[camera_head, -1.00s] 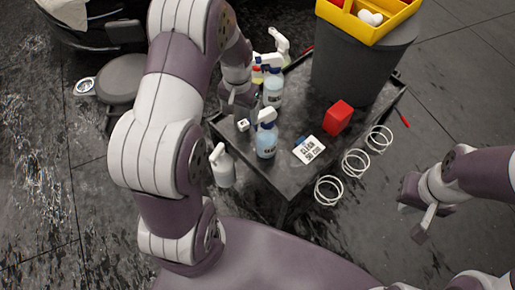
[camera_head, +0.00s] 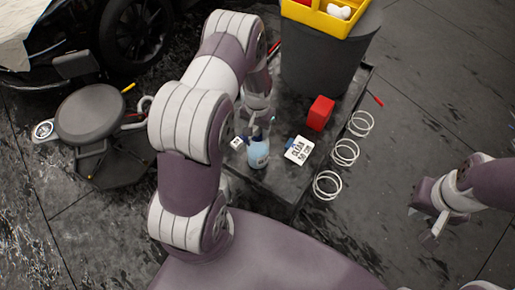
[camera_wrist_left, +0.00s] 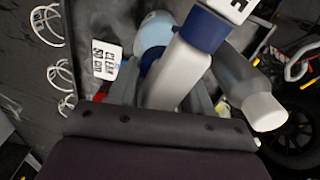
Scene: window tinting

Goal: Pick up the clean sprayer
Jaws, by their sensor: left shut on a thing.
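A light blue spray bottle with a blue and white head (camera_head: 258,155) stands upright near the front corner of the dark cart. The label on it is too small to read. My left gripper (camera_head: 258,120) is at its head and shut on it, with the fingers partly hidden by my arm. In the left wrist view, the sprayer's white head and blue part (camera_wrist_left: 203,28) fill the middle, close to the jaws, with the light blue body behind. My right gripper (camera_head: 428,220) is empty over the floor at the right, its fingers apart.
A grey bin with a yellow tray (camera_head: 335,25) stands behind. White rings (camera_head: 327,185) hang along the cart's right side. Another grey-white bottle (camera_wrist_left: 250,90) is beside the sprayer.

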